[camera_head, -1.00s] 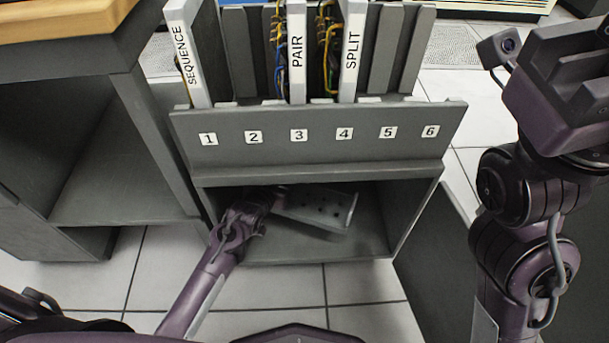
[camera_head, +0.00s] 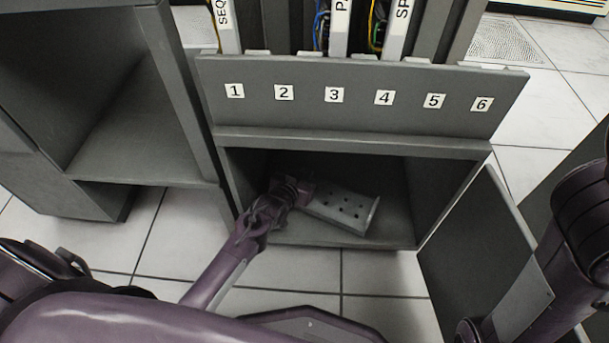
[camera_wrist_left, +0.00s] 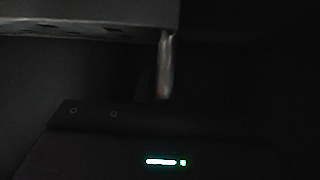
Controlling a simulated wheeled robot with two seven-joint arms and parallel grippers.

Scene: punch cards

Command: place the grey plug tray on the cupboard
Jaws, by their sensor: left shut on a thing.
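The grey plug tray (camera_head: 343,208), a flat piece with several dark holes, is inside the open lower compartment of the grey cupboard (camera_head: 340,143). My left gripper (camera_head: 303,194) reaches into that compartment and is shut on the tray's left end. The tray slants down to the right, close above the compartment floor; whether it touches the floor I cannot tell. In the dark left wrist view the tray's underside (camera_wrist_left: 85,28) shows at the top, with a finger beside it. My right arm is at the right edge of the head view; its gripper is out of frame.
The cupboard's door (camera_head: 483,260) stands open at the right. A panel numbered 1 to 6 (camera_head: 360,96) and upright labelled boards (camera_head: 340,25) are above the compartment. Another open grey cabinet (camera_head: 135,120) stands at the left. The tiled floor in front is clear.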

